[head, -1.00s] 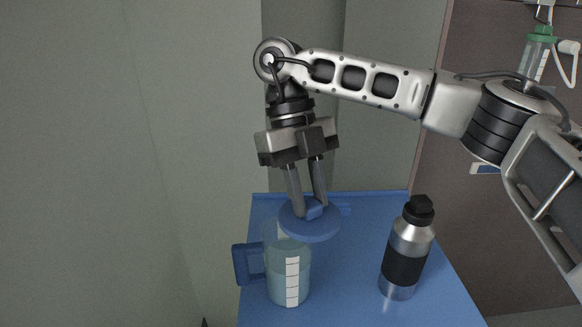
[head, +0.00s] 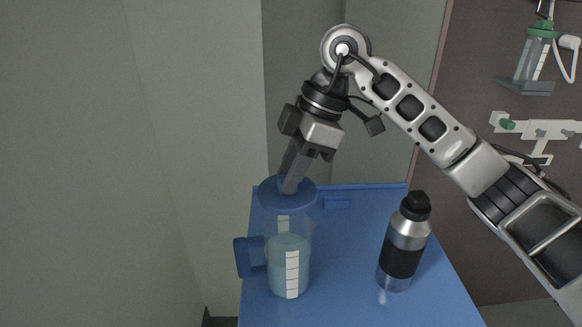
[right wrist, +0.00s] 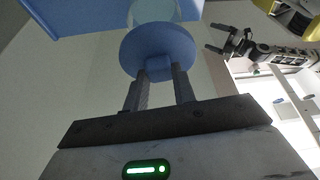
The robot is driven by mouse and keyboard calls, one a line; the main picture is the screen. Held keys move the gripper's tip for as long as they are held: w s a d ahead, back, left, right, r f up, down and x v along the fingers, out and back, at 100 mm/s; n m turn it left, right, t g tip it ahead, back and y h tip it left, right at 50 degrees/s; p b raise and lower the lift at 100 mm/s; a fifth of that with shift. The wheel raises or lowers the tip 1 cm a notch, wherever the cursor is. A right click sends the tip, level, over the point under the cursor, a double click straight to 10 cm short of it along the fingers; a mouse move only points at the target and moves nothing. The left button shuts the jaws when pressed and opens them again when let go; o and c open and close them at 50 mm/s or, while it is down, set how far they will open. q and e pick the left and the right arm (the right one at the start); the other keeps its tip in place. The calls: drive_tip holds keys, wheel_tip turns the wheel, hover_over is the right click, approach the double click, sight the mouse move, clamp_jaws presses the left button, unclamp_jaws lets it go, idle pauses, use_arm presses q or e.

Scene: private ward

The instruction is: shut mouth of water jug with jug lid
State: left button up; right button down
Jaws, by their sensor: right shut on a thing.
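The water jug (head: 289,262) is clear with a blue handle on its left and stands upright on the blue table, partly filled. The round blue jug lid (head: 268,192) is over the jug's mouth, roughly level and lined up with it. I cannot tell whether it is fully seated. My right gripper (head: 290,187) comes down tilted from the upper right, shut on the lid's raised grip. In the right wrist view the lid (right wrist: 150,52) is at the fingertips and hides most of the jug (right wrist: 152,10). My left gripper (right wrist: 215,38) shows there, apart from these things, its fingers spread.
A steel bottle (head: 403,243) with a black band and cap stands right of the jug on the blue table (head: 345,265). A small blue block-like piece (head: 337,203) lies behind the jug. The table between jug and bottle is clear. Medical fittings (head: 538,128) hang on the right wall.

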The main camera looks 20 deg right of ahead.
sight(291, 198)
use_arm(q)
drive_tip(key=shift+f, duration=0.1)
use_arm(e)
drive_tip(key=shift+d, duration=0.1)
drive_tip(key=shift+f+b, duration=0.6)
drive_tip(key=shift+f, duration=0.25)
drive_tip(key=shift+f+b, duration=0.9)
drive_tip(key=shift+f, duration=1)
use_arm(q)
drive_tip(key=shift+w+d+f, duration=0.15)
drive_tip(key=shift+d+f, duration=0.25)
drive_tip(key=shift+f, duration=0.2)
drive_tip(key=shift+r, duration=0.1)
drive_tip(key=shift+a+f+b, duration=0.1)
drive_tip(key=shift+f+b, duration=0.25)
drive_tip(key=shift+f, duration=0.05)
use_arm(e)
drive_tip(key=shift+f, duration=0.45)
use_arm(q)
drive_tip(key=shift+f+b, duration=0.3)
drive_tip(key=shift+b, duration=0.1)
use_arm(e)
drive_tip(key=shift+f, duration=0.7)
